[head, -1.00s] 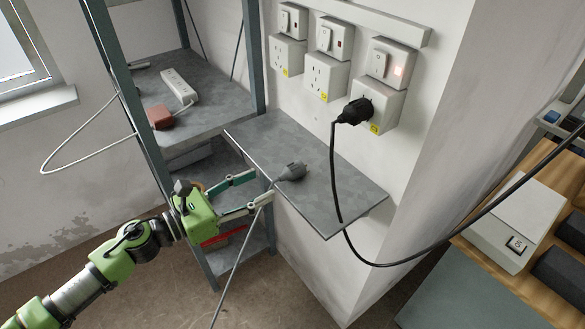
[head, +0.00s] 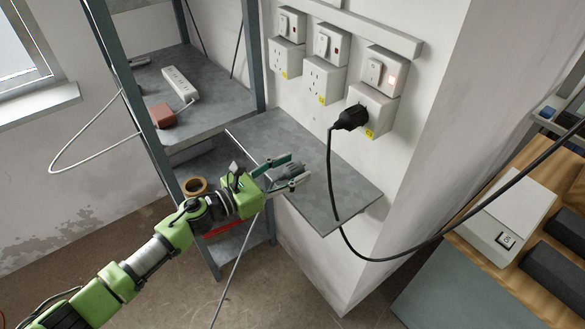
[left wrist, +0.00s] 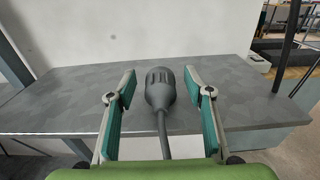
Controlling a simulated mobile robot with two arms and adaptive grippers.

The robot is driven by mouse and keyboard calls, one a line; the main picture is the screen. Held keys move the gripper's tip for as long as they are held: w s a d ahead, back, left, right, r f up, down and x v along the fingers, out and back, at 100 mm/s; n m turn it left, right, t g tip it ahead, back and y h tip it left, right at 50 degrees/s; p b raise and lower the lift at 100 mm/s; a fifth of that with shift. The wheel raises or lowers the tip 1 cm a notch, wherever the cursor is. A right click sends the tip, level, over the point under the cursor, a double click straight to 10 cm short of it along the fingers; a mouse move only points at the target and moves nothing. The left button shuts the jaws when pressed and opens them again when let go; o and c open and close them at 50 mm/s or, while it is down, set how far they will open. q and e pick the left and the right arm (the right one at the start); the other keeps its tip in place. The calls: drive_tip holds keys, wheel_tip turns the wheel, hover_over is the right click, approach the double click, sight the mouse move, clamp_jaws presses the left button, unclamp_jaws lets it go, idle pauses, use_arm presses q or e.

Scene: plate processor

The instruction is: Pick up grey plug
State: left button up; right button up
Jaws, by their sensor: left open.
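The grey plug (left wrist: 160,88) lies on the grey wall shelf (left wrist: 235,80), its cable running back toward my wrist in the left wrist view. My left gripper (left wrist: 160,93) is open, with one teal-padded finger on each side of the plug and a visible gap to both. In the head view the plug (head: 287,171) sits between the fingers of my left gripper (head: 297,168), partly hidden by them. The shelf (head: 330,195) extends beyond the gripper. My right gripper is not in view.
A black plug (head: 352,117) sits in the right wall socket (head: 374,108), its cable hanging past the shelf's edge. A metal rack (head: 258,60) with a white power strip (head: 180,86) stands left. A wooden bench (head: 545,215) is at right.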

use_arm(q)
drive_tip(key=c, duration=1.1)
drive_tip(key=shift+r, duration=0.1)
